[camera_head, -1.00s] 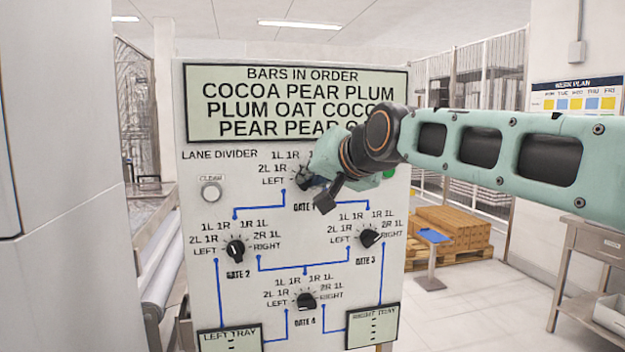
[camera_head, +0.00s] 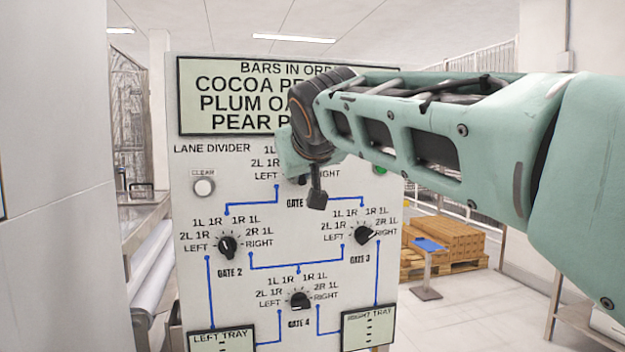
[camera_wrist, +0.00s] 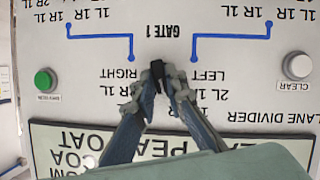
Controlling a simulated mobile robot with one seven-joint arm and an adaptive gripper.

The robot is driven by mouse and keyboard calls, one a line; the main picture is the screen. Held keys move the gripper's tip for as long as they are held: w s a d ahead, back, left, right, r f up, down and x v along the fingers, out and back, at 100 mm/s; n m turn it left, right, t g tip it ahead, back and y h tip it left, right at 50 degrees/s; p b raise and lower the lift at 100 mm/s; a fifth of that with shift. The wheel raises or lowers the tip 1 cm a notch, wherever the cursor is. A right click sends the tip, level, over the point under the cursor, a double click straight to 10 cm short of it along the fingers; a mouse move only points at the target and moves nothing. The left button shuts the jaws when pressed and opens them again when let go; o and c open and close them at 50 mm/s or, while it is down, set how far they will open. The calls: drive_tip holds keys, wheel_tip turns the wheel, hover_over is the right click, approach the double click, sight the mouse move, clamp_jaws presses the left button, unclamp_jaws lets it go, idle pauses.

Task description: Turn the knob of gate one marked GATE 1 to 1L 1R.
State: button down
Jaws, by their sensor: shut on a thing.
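The white lane divider panel (camera_head: 190,290) stands upright in front of me. The GATE 1 knob (camera_wrist: 159,69) is a small black knob at its upper middle, seen upside down in the wrist view. My gripper (camera_wrist: 163,78) has its two fingers closed in on this knob from either side. In the head view my wrist and gripper cover the knob, its 1R 1L mark and part of the GATE 1 label (camera_head: 294,202). The knob's pointer direction cannot be told.
The black knobs of gate 2 (camera_head: 227,246), gate 3 (camera_head: 365,234) and gate 4 (camera_head: 299,300) sit lower on the panel. A CLEAR button (camera_head: 204,187) and a green button (camera_wrist: 43,80) flank gate 1. My arm covers part of the order display (camera_head: 215,100).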

idle(0.4)
drive_tip(key=c, duration=2)
unclamp_jaws()
drive_tip(key=shift+o, duration=0.2)
drive_tip(key=v, duration=1.2)
drive_tip(key=shift+a, duration=0.2)
drive_tip(key=shift+d+f, duration=0.1)
drive_tip(key=shift+f, duration=0.05)
